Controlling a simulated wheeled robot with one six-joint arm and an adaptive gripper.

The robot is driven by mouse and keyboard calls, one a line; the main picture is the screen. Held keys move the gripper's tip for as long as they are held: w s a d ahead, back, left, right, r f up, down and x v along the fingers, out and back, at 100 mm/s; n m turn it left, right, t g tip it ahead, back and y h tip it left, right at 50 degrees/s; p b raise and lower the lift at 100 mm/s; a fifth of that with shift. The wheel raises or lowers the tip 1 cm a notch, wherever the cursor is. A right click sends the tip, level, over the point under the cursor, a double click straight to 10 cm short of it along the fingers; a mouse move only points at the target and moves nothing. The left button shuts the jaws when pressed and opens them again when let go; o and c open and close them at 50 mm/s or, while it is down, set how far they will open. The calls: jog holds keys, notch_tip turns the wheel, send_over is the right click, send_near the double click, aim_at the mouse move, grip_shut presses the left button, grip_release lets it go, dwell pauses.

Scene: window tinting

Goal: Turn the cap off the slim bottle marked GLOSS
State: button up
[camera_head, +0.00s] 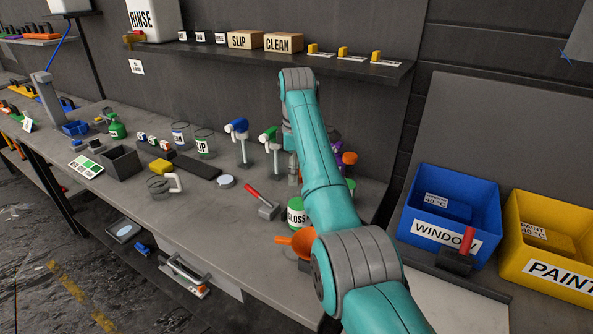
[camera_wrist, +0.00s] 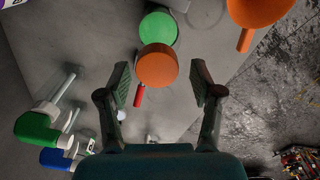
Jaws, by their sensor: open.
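A container marked GLOSS (camera_head: 296,216) with a green top stands on the bench in the head view, partly hidden by my arm. In the wrist view a round green lid (camera_wrist: 157,30) shows at the top; it looks like the same container, but no label is readable there. A round orange cap (camera_wrist: 157,66) overlaps the green lid and lies between my gripper's fingertips in the picture. Whatever is under it is hidden. My gripper (camera_wrist: 158,78) is open, with a clear gap to the orange cap on both sides. My arm hides it in the head view.
An orange funnel (camera_head: 299,242) is beside the GLOSS container, near the bench's front edge; it also shows in the wrist view (camera_wrist: 258,10). A red-handled tool (camera_head: 264,203) lies to the left. Blue-topped (camera_head: 239,127) and green-topped (camera_head: 270,135) spray heads stand farther back.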

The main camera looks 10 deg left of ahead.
grip_shut()
jog(key=n, duration=1.4)
grip_release()
jog(key=shift+a, duration=0.1)
